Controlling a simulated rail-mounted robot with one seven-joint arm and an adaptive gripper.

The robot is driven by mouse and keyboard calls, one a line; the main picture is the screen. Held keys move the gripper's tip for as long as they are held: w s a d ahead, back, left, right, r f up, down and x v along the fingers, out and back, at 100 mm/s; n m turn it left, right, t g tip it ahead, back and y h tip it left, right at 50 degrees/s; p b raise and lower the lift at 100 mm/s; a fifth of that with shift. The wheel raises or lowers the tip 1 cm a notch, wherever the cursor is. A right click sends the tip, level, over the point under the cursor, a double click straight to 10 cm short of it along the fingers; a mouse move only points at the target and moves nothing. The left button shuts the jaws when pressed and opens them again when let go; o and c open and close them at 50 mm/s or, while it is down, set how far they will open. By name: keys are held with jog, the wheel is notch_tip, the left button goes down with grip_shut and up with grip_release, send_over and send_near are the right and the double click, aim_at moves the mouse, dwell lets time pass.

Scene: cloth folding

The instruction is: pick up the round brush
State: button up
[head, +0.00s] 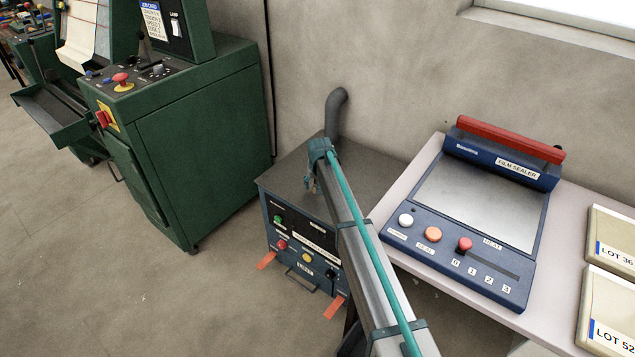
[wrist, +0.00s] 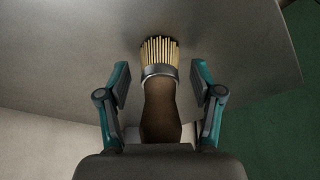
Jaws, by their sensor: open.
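The round brush (wrist: 160,105) shows in the wrist view, with a brown handle, a metal band and pale bristles pointing up the picture. My gripper (wrist: 162,82) is open, with one teal finger on each side of the brush. Gaps show between both finger pads and the brush. The lower end of the handle is hidden behind my gripper body. In the head view my gripper (head: 316,172) is over the front part of the grey top of a blue cabinet (head: 285,178). I cannot clearly make out the brush there.
A grey pipe (head: 335,112) rises at the back of the cabinet. A film sealer (head: 480,205) stands on a pale table (head: 408,185) to the right, beside LOT-labelled packs (head: 612,240). A large green machine (head: 200,140) stands to the left. Bare floor (head: 120,290) lies in front.

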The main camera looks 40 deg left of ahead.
jog(key=c, duration=1.2)
grip_shut()
